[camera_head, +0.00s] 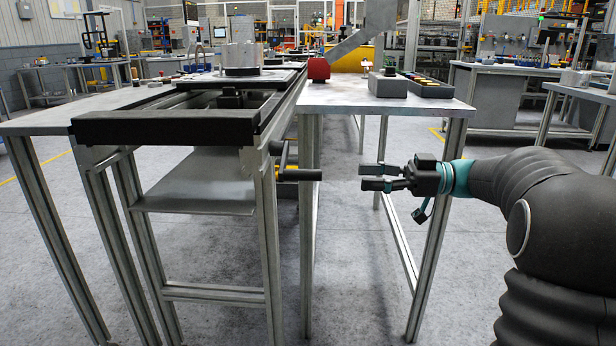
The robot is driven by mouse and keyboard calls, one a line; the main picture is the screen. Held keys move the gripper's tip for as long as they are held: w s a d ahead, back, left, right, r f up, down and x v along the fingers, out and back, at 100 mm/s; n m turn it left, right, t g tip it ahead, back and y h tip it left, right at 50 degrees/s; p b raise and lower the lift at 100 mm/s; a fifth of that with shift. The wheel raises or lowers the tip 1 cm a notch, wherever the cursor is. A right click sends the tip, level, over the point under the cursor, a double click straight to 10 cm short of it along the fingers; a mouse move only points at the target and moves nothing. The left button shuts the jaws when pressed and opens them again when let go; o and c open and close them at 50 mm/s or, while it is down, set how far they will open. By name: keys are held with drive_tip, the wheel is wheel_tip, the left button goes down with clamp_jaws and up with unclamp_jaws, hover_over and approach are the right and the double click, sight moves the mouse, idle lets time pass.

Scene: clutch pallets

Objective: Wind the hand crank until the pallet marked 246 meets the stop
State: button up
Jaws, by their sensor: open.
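The hand crank (298,175) is on the right side of the conveyor frame, below the rail. Its dark handle sticks out to the right. My gripper (367,177) comes in from the right, open and empty, with its fingers pointing left. In the picture a gap separates its fingertips from the end of the crank handle. A dark pallet (243,72) with a grey round part on it sits farther back along the conveyor (165,125). I cannot read any number on it. I cannot make out the stop.
A metal side table (345,98) stands right of the conveyor, with a red block (318,69), a grey box (387,85) and a dark tray (428,88) on it. Its legs stand near my gripper. The grey floor (350,290) in front is clear.

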sight(284, 175)
drive_tip(key=a, duration=0.9)
drive_tip(key=a+p, duration=0.1)
drive_tip(key=a, duration=0.3)
drive_tip(key=shift+w+a, duration=0.25)
drive_tip(key=shift+a, duration=0.05)
